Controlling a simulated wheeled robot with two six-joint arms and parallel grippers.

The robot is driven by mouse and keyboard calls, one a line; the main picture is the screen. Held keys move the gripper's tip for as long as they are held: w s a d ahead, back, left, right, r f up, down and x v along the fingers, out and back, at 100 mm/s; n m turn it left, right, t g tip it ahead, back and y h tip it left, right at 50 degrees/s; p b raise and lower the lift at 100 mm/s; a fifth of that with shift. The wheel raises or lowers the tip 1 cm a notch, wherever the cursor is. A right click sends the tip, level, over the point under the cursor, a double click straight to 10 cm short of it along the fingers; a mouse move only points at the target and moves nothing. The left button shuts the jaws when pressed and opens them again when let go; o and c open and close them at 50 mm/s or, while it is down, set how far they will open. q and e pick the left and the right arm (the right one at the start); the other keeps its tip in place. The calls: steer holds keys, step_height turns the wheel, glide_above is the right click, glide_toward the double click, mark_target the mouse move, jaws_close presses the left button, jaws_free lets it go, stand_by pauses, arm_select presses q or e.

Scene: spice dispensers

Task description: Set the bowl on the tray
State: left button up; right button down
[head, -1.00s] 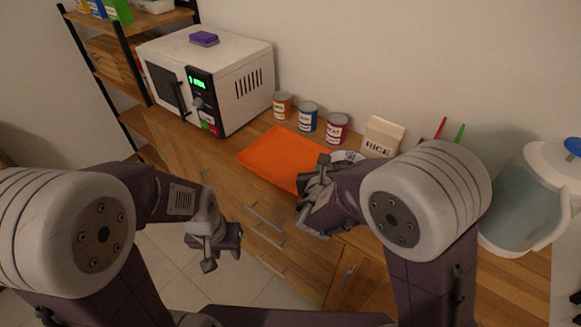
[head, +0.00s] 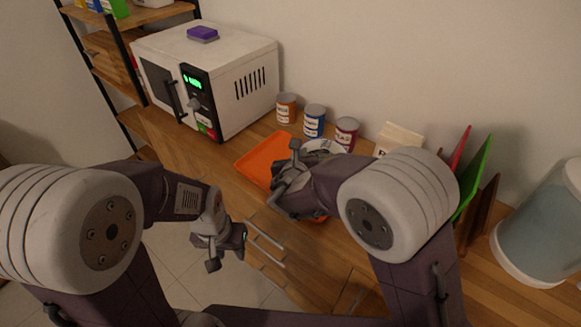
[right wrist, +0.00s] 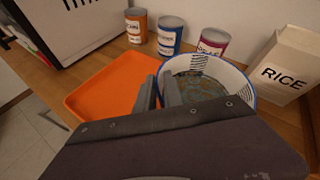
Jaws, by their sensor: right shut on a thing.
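The orange tray (head: 258,157) lies on the wooden counter, and it also shows in the right wrist view (right wrist: 98,92). The white bowl with a blue rim (right wrist: 246,80) is at the tray's right side in the right wrist view; in the head view the bowl (head: 328,147) is mostly hidden behind my right arm. My right gripper (right wrist: 158,92) is shut on the bowl's near left wall. Whether the bowl touches the tray cannot be told. My left gripper (head: 224,250) hangs empty in front of the counter; its finger gap is unclear.
Orange (head: 287,108), blue (head: 314,121) and dark red (head: 346,133) cans stand behind the tray. A rice carton (right wrist: 283,66) stands right of the bowl. A white microwave (head: 235,85) is at the left. Red and green boards (head: 474,175) and a clear container (head: 540,225) are at the right.

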steer(key=shift+w+a+f+b, duration=0.15)
steer(key=shift+a+f, duration=0.35)
steer(key=shift+f, duration=0.45)
steer(key=shift+w+a+f+b, duration=0.1)
steer(key=shift+a+f, duration=0.35)
steer(key=shift+f, duration=0.5)
steer(key=shift+w+a+f+b, duration=0.15)
steer(key=shift+a+f, duration=0.35)
steer(key=shift+f, duration=0.45)
steer(key=c, duration=1.5)
jaws_free()
steer(key=shift+f, duration=0.15)
steer(key=shift+o, duration=0.2)
steer(key=shift+s, duration=0.1)
steer(key=shift+r, duration=0.2)
steer(key=p+v, duration=0.1)
steer(key=v, duration=1.1)
